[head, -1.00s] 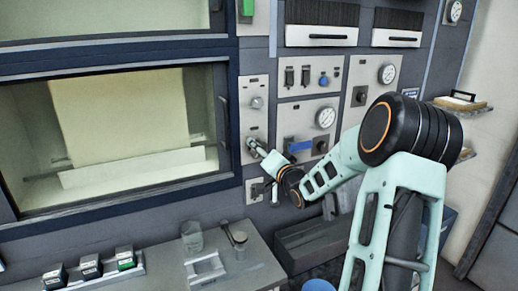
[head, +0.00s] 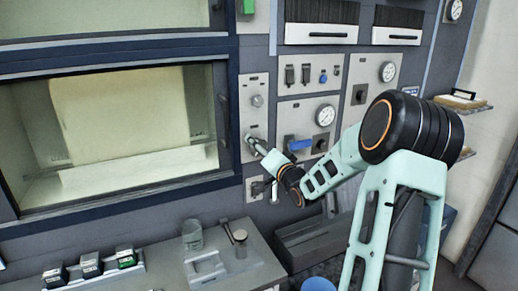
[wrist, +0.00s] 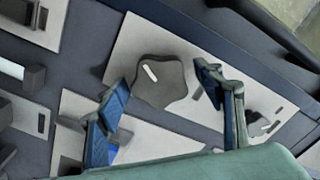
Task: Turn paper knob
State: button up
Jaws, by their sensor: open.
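A dark lobed knob (wrist: 160,82) with a white pointer mark sits on a pale panel in the wrist view. The mark slants down to the right. My gripper (wrist: 165,85) is open, with one blue-padded finger on each side of the knob. Whether the pads touch it cannot be told. In the head view my gripper (head: 252,142) is at the lower part of the narrow panel right of the large window, and it hides the knob there. A pale sheet (head: 120,110) shows behind the window glass.
Another knob (head: 257,100) is higher on the same narrow panel. A blue handle (head: 298,144) and a gauge (head: 325,114) are close to the right. Below, a grey bench (head: 160,270) holds a glass beaker (head: 192,235) and several small boxes.

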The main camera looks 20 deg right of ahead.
jog(key=s, duration=1.2)
jog(key=shift+d, duration=0.25)
jog(key=shift+w+f, duration=0.1)
jog(key=shift+w, duration=0.05)
